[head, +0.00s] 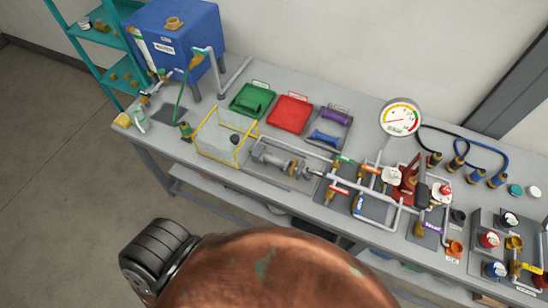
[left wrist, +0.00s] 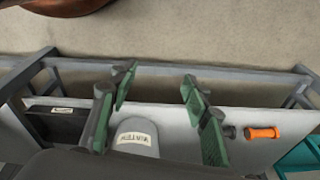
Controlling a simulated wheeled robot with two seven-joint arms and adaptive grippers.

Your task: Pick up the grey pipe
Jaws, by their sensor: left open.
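Several grey pipe runs show in the head view, and I cannot tell which one the task means. One long grey pipe (head: 298,146) runs behind the pump on the bench. A bent grey pipe (head: 394,226) forms a loop at the front right of the skid. Another grey pipe (head: 236,76) stands beside the blue tank. My left gripper (left wrist: 157,95) is open, with its green-padded fingers apart and nothing between them. It points over a pale shelf surface with the floor beyond. It is not visible in the head view, and neither is my right gripper.
The bench carries a yellow-edged clear box (head: 222,158), a green tray (head: 252,101), a red tray (head: 290,113) and a dial gauge (head: 400,118). A grey labelled container (left wrist: 136,138) and an orange spool-shaped part (left wrist: 263,133) are near my left gripper. A frame rail (left wrist: 230,72) crosses beyond it.

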